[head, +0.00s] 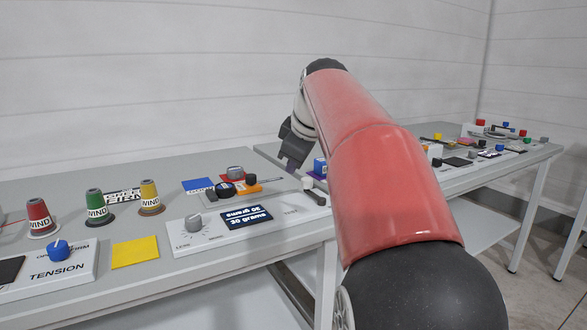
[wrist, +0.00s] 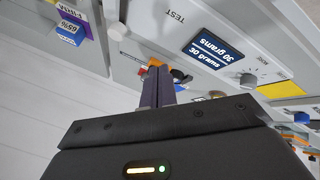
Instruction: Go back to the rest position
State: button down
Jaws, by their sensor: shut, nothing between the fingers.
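My gripper (head: 291,168) hangs from my red arm in the middle of the head view, above the gap between two grey tables. Its dark fingers are together and empty, pointing down. In the wrist view my gripper (wrist: 158,84) shows as two purple-grey fingers pressed side by side, with nothing between them. The fingers appear apart from the table and the things on it. My arm hides part of the right-hand table.
A panel with a display (head: 247,217) reading 30 grams sits on the left table (head: 190,290). Red (head: 39,216), green (head: 97,206) and yellow (head: 150,197) cones marked WIND stand left, behind a blue TENSION knob (head: 58,249). A blue block (head: 320,167) is near my gripper.

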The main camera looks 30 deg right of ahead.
dwell(0.4)
jog(key=s+a+f+m, duration=0.2)
jog(key=s+a+f, duration=0.3)
jog(key=s+f, duration=0.2)
jog(key=s+a+f+m+g, duration=0.1)
jog(key=s+a+f+m, duration=0.2)
jog(key=s+a+f, duration=0.2)
jog(key=s+a+f+m, duration=0.3)
jog(key=s+a+f, duration=0.2)
jog(key=s+f, duration=0.6)
jog(key=shift+s+f+g+y, duration=0.3)
jog(key=shift+s+g, duration=0.1)
jog(key=shift+s, duration=0.8)
jog(key=shift+r, duration=0.15)
